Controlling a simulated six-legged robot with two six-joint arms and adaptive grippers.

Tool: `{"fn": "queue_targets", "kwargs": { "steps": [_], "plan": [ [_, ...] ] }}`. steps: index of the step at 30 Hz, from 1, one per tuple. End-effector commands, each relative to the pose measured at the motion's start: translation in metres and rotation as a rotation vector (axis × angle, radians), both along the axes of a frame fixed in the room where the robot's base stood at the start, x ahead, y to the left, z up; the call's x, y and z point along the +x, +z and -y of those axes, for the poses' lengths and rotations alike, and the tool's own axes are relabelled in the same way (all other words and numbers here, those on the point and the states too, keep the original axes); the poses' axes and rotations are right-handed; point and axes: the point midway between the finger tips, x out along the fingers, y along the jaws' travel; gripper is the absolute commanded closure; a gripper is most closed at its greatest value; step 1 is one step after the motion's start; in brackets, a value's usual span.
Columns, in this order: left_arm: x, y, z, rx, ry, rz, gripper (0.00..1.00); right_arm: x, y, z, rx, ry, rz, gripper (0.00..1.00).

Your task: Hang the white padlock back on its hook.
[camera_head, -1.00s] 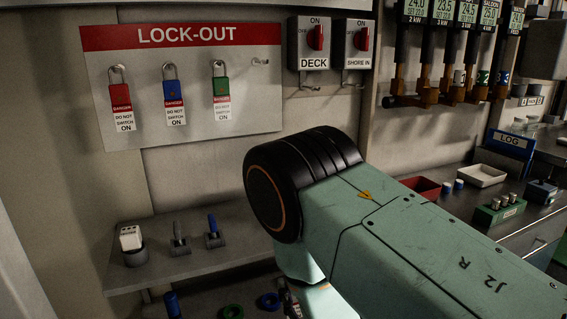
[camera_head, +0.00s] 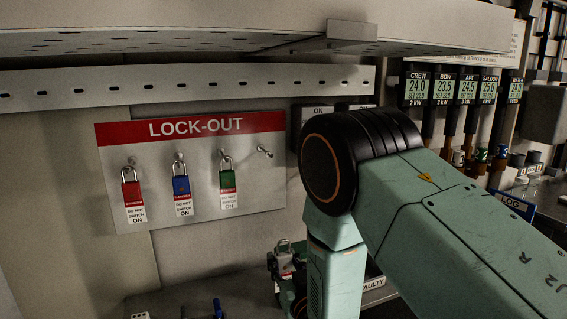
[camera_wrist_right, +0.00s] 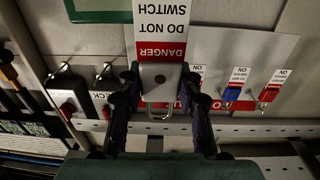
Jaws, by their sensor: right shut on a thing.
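The white padlock (camera_head: 284,258) is in my right gripper (camera_head: 284,270), low and to the right of the lock-out board (camera_head: 107,180) in the head view. In the right wrist view, my right gripper (camera_wrist_right: 160,103) is shut on the padlock (camera_wrist_right: 158,80). Its shackle and red-and-white danger tag (camera_wrist_right: 163,35) show between the fingers. The board carries a red padlock (camera_head: 132,191), a blue padlock (camera_head: 181,186) and a green padlock (camera_head: 228,180), each on a hook. The rightmost hook (camera_head: 264,151) is bare. The held padlock is below it. My left gripper is not in view.
A perforated rail (camera_head: 200,84) and a shelf (camera_head: 230,22) run above the board. The switch boxes (camera_head: 317,112) stand right of it, partly behind my right arm. A bench (camera_head: 160,302) lies below. The wall between board and bench is clear.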

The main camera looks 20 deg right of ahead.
Motion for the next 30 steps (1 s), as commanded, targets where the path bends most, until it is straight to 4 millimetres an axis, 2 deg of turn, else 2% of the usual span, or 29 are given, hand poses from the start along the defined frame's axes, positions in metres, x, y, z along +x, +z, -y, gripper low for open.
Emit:
{"fn": "queue_targets", "kwargs": {
  "steps": [1,15,21,30],
  "plan": [
    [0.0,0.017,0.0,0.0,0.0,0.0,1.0,0.008,0.023,0.003,0.002,-0.001,0.007,1.0],
    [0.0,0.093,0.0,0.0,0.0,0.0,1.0,0.063,0.139,0.02,0.003,0.022,0.005,1.0],
    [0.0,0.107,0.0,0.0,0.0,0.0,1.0,0.074,0.164,0.025,0.003,0.028,0.002,1.0],
    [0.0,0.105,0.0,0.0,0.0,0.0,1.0,0.082,0.165,0.025,0.002,0.029,0.002,1.0]
  ]
}}
